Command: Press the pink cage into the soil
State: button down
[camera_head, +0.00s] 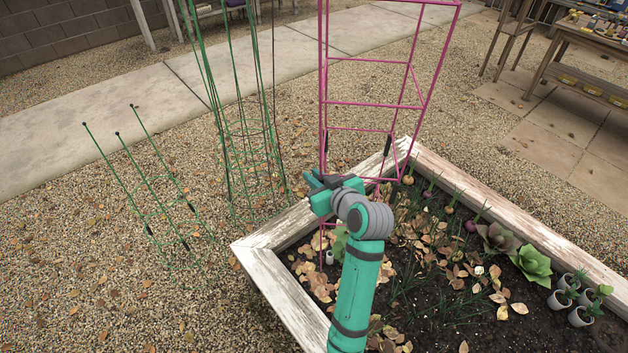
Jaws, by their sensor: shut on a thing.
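The pink cage (372,104), a tall square frame of thin bars, stands roughly upright over the far corner of the raised bed. Its top runs out of the picture. My gripper (316,181) is at its lower left post, shut on the cage; my wrist hides part of the grip. A lower pink bar shows at the bed's left part, among leaves and a green plant. I cannot tell whether the leg tips are in the soil (440,310) or above it.
The bed's weathered white boards (520,220) surround the soil. Leaves, onions, leafy heads (531,263) and small pots (563,297) fill its right side. Green cages (240,120) and a low green trellis (150,185) stand on the gravel at left. A wooden table (590,50) stands far right.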

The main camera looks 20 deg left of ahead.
jog(key=shift+w+a, duration=0.2)
jog(key=shift+w, duration=0.5)
jog(key=shift+w+a, duration=0.2)
jog(key=shift+w, duration=0.45)
notch_tip(320, 180, down, 12)
dwell(2.0)
jog(key=shift+f, duration=0.55)
